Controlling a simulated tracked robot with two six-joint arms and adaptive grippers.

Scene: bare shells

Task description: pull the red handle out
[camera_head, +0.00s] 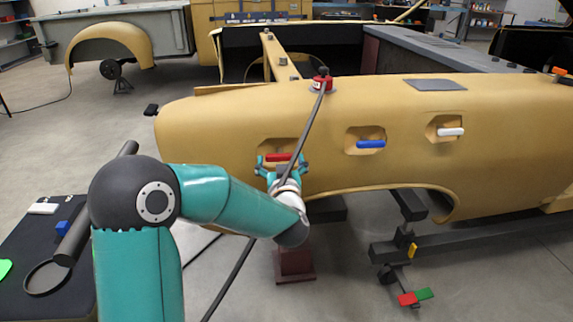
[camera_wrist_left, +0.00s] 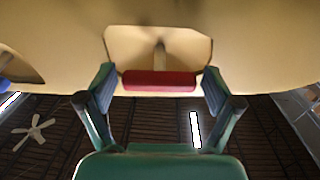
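The red handle (camera_head: 279,157) sits in a hexagonal recess in the side of the yellow body shell. In the left wrist view the red handle (camera_wrist_left: 160,81) is a short bar on a stem, seated in the recess. My left gripper (camera_head: 281,166) is at the recess, its teal fingers on either side of the handle. In the left wrist view the open fingers of the left gripper (camera_wrist_left: 160,82) flank the bar's two ends, with a small gap at each side. Contact is not visible. My right gripper is not in view.
A blue handle (camera_head: 371,144) and a white handle (camera_head: 450,132) sit in similar recesses to the right. A dark rod (camera_head: 307,128) slants down from a red cap (camera_head: 322,83), passing close to my gripper. A dark table (camera_head: 40,246) stands at lower left.

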